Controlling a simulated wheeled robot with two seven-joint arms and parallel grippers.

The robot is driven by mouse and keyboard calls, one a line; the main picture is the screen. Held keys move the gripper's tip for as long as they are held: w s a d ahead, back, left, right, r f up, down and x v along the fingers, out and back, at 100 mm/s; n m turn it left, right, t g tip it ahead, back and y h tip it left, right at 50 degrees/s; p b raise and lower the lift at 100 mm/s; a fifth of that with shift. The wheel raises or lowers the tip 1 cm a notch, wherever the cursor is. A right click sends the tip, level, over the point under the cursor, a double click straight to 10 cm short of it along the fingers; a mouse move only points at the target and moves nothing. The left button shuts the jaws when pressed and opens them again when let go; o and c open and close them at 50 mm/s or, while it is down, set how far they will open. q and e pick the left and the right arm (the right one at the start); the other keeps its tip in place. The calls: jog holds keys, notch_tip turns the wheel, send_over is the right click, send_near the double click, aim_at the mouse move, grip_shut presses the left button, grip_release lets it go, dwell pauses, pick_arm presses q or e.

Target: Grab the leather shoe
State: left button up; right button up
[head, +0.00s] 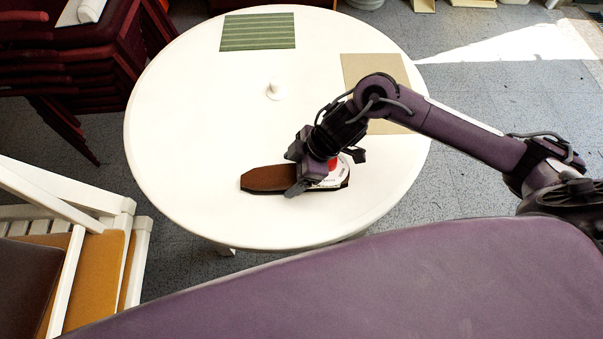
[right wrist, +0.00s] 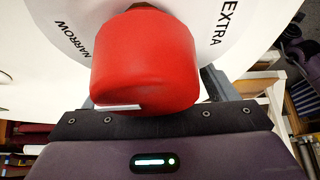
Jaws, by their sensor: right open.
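A long, flat, brown, shoe-shaped piece (head: 268,179) with a dark edge lies on the white round table (head: 190,120), near its front. Its right end has a white printed part, mostly hidden under my right gripper. No other shoe shows. My right gripper (head: 326,172) is open above this right end, its fingers spread to either side of a red rounded block (head: 333,163). In the right wrist view the red block (right wrist: 145,62) fills the space before the gripper, over a white plate (right wrist: 240,45) lettered "EXTRA" and "NARROW". I cannot tell whether the fingers touch it. My left gripper is not in view.
A green striped mat (head: 258,32) and a beige mat (head: 362,70) lie at the table's back and right. A small white peg (head: 273,91) stands mid-table. Stacked dark red chairs (head: 70,65) and a white wooden chair (head: 110,225) stand left. The table's left side is clear.

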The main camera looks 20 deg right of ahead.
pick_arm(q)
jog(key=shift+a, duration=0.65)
pick_arm(e)
jog(key=shift+x, duration=0.75)
jog(key=c, duration=1.3)
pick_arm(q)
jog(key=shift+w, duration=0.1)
pick_arm(e)
jog(key=shift+w, duration=0.1)
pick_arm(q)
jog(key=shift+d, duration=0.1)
pick_arm(e)
jog(key=shift+r, duration=0.1)
